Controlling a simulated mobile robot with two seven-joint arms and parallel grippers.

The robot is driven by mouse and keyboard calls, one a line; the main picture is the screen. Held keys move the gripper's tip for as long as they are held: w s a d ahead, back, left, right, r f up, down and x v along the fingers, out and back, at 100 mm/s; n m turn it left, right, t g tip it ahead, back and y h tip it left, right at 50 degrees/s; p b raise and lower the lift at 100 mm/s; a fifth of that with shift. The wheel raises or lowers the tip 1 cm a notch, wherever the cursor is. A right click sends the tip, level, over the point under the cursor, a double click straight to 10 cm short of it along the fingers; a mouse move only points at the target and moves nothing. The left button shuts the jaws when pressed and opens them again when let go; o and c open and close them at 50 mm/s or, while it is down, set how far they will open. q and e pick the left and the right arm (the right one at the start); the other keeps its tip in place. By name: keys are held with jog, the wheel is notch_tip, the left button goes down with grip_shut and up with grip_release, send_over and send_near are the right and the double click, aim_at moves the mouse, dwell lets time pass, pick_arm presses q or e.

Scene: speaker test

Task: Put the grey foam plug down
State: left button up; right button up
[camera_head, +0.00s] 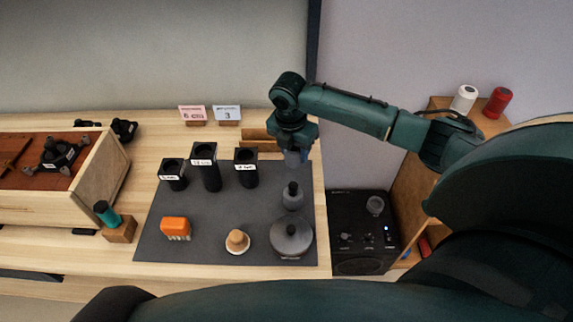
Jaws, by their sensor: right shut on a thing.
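My right gripper (293,146) hangs over the back right of the dark mat (215,240), pointing down. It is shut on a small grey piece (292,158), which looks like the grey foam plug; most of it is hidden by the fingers. I cannot tell whether the piece touches the mat. It is right of the rightmost black labelled cup (246,173) and behind a dark grey bottle-shaped weight (292,198). My left gripper is not in view.
Two other black cups (206,175) (172,178) stand left. An orange block (176,227), a tan knob (237,240) and a round grey lidded piece (291,240) are at the front. A black speaker box (362,245) stands right. The mat's middle is clear.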

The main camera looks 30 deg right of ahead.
aim_at(294, 164)
jog(key=shift+f, duration=0.8)
notch_tip(294, 164, down, 4)
jog(key=shift+r, duration=0.15)
jog(key=o, duration=0.9)
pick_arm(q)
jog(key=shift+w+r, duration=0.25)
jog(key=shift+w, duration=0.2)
pick_arm(e)
jog(key=shift+o, duration=0.2)
jog(key=shift+r, duration=0.1)
jog(key=r, duration=0.4)
jog(key=a+r, duration=0.1)
jog(key=r, duration=0.6)
jog(key=shift+s+a+r, duration=0.3)
jog(key=shift+s+r, duration=0.05)
jog(key=shift+r, duration=0.05)
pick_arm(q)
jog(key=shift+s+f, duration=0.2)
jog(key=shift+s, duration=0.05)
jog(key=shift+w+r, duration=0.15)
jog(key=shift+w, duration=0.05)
